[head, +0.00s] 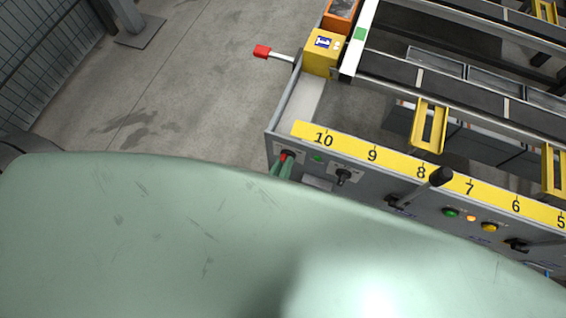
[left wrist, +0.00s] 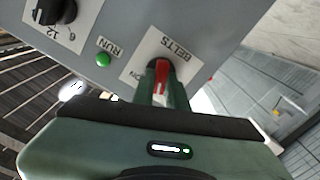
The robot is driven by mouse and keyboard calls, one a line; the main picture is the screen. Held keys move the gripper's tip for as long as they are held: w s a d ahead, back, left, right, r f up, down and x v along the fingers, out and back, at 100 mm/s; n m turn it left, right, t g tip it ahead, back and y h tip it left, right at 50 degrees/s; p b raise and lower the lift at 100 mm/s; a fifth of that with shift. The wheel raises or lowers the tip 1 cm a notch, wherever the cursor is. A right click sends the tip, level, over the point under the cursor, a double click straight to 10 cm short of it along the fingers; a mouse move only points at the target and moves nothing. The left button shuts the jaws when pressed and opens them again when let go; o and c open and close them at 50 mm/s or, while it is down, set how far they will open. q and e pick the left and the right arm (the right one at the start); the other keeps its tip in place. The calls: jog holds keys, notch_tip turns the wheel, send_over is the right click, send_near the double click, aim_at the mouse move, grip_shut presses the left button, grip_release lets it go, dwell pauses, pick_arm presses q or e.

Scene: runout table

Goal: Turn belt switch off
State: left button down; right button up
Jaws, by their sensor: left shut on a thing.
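The belt switch is a red handle (head: 289,156) on the near panel's left end, below the 10 mark in the head view. In the left wrist view the red handle (left wrist: 162,76) sits on a pale plate (left wrist: 177,50) lettered BELTS. My left gripper (head: 282,165) has its green fingers on either side of the handle and is shut on it. The fingers hide part of the handle and plate lettering, so I cannot tell the switch's setting. My own green arm covers much of the head view. My right gripper is not in view.
A green RUN light (left wrist: 103,60) and a black knob (left wrist: 55,10) sit beside the switch. A black-knobbed lever (head: 441,177) sticks out farther right on the panel. A red-ended handle (head: 262,51) juts from the table's left side. The floor to the left is mostly clear.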

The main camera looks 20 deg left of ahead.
pick_arm(q)
jog(key=shift+a+f+n, duration=0.1)
jog(key=shift+n, duration=1.8)
jog(key=c, duration=1.4)
grip_release()
jog(key=shift+c, duration=0.2)
jog(key=shift+s, duration=0.1)
jog(key=s+b, duration=0.1)
jog(key=s, duration=0.6)
jog(key=shift+s, duration=0.35)
jog(key=shift+a, duration=0.1)
